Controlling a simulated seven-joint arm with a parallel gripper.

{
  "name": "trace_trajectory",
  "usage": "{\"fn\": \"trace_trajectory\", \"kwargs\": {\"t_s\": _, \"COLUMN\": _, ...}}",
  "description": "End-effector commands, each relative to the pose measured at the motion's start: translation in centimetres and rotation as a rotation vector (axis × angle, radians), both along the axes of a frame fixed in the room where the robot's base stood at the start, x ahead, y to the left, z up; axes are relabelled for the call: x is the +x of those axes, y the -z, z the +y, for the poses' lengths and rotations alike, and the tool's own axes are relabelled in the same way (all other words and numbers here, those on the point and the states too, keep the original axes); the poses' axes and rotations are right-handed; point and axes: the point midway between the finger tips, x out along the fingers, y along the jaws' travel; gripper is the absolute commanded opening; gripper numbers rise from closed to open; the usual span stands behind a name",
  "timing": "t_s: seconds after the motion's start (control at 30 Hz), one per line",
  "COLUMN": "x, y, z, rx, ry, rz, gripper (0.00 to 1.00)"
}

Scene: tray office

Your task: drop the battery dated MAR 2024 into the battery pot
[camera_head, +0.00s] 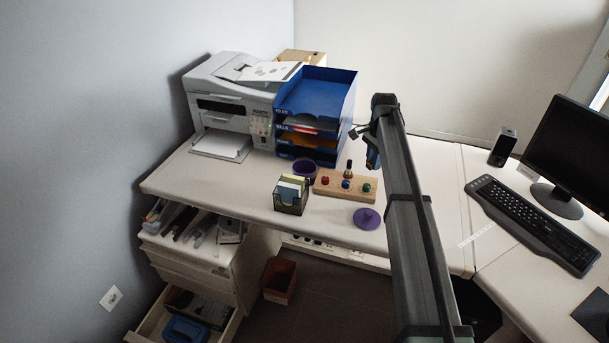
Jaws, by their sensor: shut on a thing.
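My gripper (371,164) hangs at the end of my arm, above the desk behind the wooden block. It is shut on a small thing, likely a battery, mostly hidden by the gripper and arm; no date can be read. A purple pot (305,171), which looks like the battery pot, stands open on the desk in front of the blue letter trays, left of my gripper. A round purple lid (367,218) with a knob lies on the desk at the front, apart from the pot.
A wooden block (335,191) with red, blue and green knobs and a dark upright piece stands between pot and lid. A mesh note holder (290,198) is in front of the pot. Blue letter trays (322,95) and a printer (232,100) stand behind. A keyboard (530,222) is right.

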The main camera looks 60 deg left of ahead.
Motion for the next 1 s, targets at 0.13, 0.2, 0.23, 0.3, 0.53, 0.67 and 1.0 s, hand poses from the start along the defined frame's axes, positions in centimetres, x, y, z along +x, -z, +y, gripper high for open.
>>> {"fn": "trace_trajectory", "kwargs": {"t_s": 0.13, "x": -4.1, "y": 0.1, "z": 5.0, "rx": 0.000, "ry": -0.004, "rz": 0.000, "gripper": 0.00}}
{"fn": "trace_trajectory", "kwargs": {"t_s": 0.2, "x": -6.1, "y": 0.2, "z": 7.0, "rx": 0.000, "ry": -0.004, "rz": 0.000, "gripper": 0.00}}
{"fn": "trace_trajectory", "kwargs": {"t_s": 0.23, "x": -6.9, "y": 0.2, "z": 7.8, "rx": 0.000, "ry": -0.004, "rz": 0.000, "gripper": 0.00}}
{"fn": "trace_trajectory", "kwargs": {"t_s": 0.3, "x": -8.9, "y": 0.3, "z": 9.6, "rx": -0.001, "ry": -0.004, "rz": 0.000, "gripper": 0.00}}
{"fn": "trace_trajectory", "kwargs": {"t_s": 0.53, "x": -14.1, "y": 0.5, "z": 14.0, "rx": -0.001, "ry": -0.002, "rz": 0.000, "gripper": 0.00}}
{"fn": "trace_trajectory", "kwargs": {"t_s": 0.67, "x": -15.9, "y": 0.5, "z": 15.3, "rx": 0.000, "ry": -0.001, "rz": 0.000, "gripper": 0.00}}
{"fn": "trace_trajectory", "kwargs": {"t_s": 1.0, "x": -16.9, "y": 1.3, "z": 15.9, "rx": -0.001, "ry": 0.001, "rz": 0.000, "gripper": 0.00}}
